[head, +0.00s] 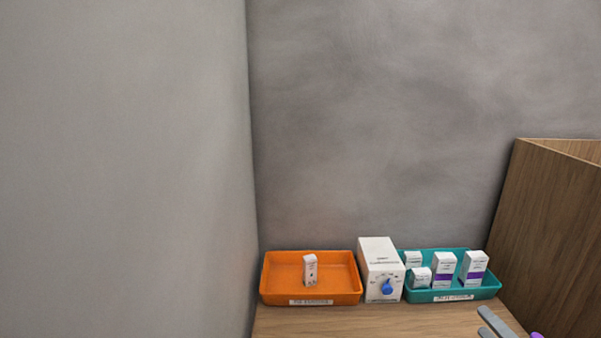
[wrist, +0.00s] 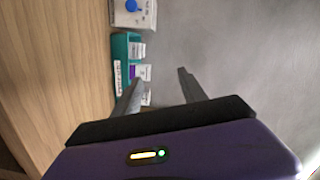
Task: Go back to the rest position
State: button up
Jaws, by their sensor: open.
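My gripper (wrist: 158,88) is open and empty in the wrist view, its two grey fingers apart with nothing between them. The rest of my arm is mostly out of that view.
An orange tray (head: 345,297) with one small white box (head: 310,270) stands on the wooden counter (head: 380,322). Beside it are a white box with a blue knob (head: 380,260) and a teal tray (head: 485,292) holding several boxes. A wooden panel (head: 555,230) rises at right.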

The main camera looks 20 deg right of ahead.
jog(key=s+a+f+n+g+h+b, duration=0.25)
jog(key=s+a+f+n+h, duration=0.2)
jog(key=s+a+f, duration=0.35)
jog(key=s+a+f+n+y+b, duration=0.1)
jog(key=s+a+n+y+b, duration=0.5)
jog(key=s+a+n, duration=0.6)
jog(key=s+a+y, duration=0.1)
jog(key=s+a, duration=0.9)
jog(key=a, duration=0.1)
jog(key=shift+s+a+f, duration=0.15)
jog(key=shift+s+f, duration=0.05)
jog(key=shift+s, duration=0.1)
jog(key=shift+y, duration=0.25)
